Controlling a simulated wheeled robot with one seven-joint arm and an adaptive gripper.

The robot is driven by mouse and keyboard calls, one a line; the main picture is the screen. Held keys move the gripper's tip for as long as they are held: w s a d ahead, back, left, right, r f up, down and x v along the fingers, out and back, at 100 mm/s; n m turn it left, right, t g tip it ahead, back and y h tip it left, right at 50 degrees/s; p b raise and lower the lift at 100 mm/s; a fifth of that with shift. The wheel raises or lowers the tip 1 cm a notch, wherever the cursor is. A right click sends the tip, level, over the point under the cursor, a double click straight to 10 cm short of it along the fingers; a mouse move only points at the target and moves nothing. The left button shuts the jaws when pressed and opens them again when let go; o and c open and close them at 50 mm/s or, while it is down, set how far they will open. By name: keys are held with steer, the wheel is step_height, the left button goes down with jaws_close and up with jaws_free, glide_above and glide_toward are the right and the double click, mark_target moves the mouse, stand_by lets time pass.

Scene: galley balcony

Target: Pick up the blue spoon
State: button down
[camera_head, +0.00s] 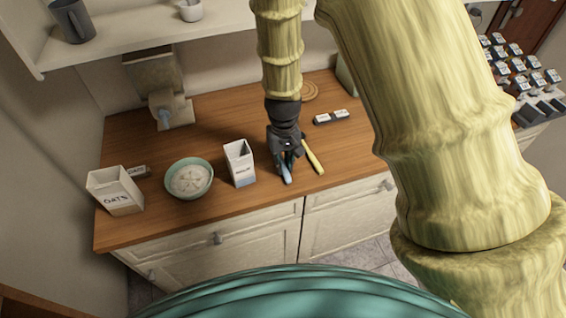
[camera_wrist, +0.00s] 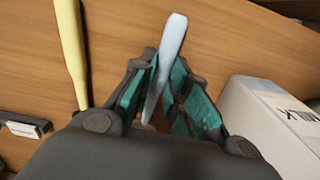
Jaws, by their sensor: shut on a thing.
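The blue spoon (camera_wrist: 172,42) is pale blue and lies between the teal pads of my gripper (camera_wrist: 162,72) in the wrist view. My gripper is shut on its handle. In the head view the spoon (camera_head: 286,173) points toward the counter's front edge below my gripper (camera_head: 287,158). Part of the spoon is hidden by the fingers. I cannot tell whether it is touching the counter or lifted slightly.
A yellow utensil (camera_head: 314,158) lies just right of my gripper. A white milk carton (camera_head: 239,163) stands close on the left. A teal bowl (camera_head: 188,178) and an oats box (camera_head: 115,191) stand further left on the wooden counter (camera_head: 220,208). A shelf (camera_head: 110,40) is above.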

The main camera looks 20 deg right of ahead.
steer(key=shift+r+b, duration=0.35)
steer(key=shift+r, duration=0.4)
steer(key=shift+s+r+b, duration=0.3)
steer(key=shift+r+b, duration=0.1)
steer(key=shift+r, duration=0.25)
steer(key=s+a+r+b, duration=0.1)
steer(key=s+a+b, duration=0.1)
steer(key=s, duration=1.3)
steer(key=shift+s+r, duration=0.2)
steer(key=shift+r, duration=0.15)
